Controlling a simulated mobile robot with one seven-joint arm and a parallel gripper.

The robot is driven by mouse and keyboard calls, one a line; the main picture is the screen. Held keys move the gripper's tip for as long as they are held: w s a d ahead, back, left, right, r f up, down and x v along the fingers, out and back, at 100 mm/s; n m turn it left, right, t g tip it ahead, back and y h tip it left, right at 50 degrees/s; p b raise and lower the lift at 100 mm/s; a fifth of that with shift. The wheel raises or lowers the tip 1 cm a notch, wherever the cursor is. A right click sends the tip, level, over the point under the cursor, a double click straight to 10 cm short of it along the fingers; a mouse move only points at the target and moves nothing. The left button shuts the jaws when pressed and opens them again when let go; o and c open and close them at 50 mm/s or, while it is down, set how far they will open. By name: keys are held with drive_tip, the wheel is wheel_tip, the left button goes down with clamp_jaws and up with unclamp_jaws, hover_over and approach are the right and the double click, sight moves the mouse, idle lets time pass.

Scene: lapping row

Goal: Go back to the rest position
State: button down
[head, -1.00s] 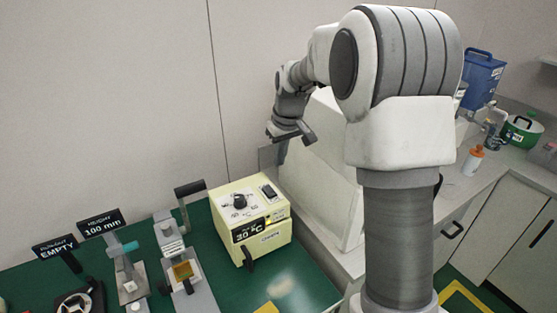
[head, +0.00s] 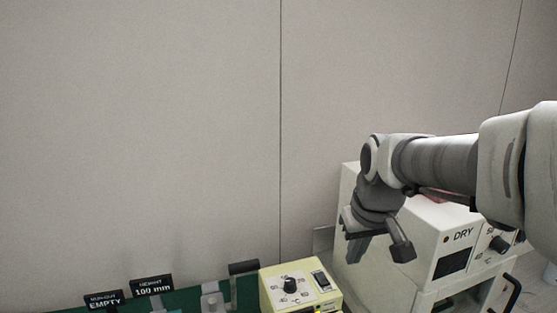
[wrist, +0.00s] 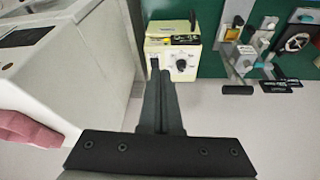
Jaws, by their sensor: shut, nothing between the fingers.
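My gripper (head: 380,248) hangs at the end of my arm in the right half of the head view, in front of the white cabinet marked DRY (head: 452,240). In the wrist view my gripper (wrist: 161,70) has its two fingers together with nothing between them. The cream hotplate box (head: 300,288) with a black knob stands below and to the left of my gripper in the head view. It also shows just beyond the fingertips in the wrist view (wrist: 172,42). My gripper appears apart from everything.
A green bench mat (head: 190,302) carries signs reading EMPTY (head: 104,300) and 100 mm (head: 151,286), and lever fixtures (head: 212,300). A pink cloth-like item (wrist: 25,128) lies on the white cabinet in the wrist view. The wall behind is bare.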

drive_tip(key=s+m+t, duration=0.1)
drive_tip(key=s+m, duration=0.1)
drive_tip(key=s, duration=1.4)
drive_tip(key=shift+s+f+t, duration=0.2)
drive_tip(key=shift+f+t, duration=0.1)
drive_tip(key=shift+f, duration=0.15)
drive_tip(key=shift+a, duration=0.1)
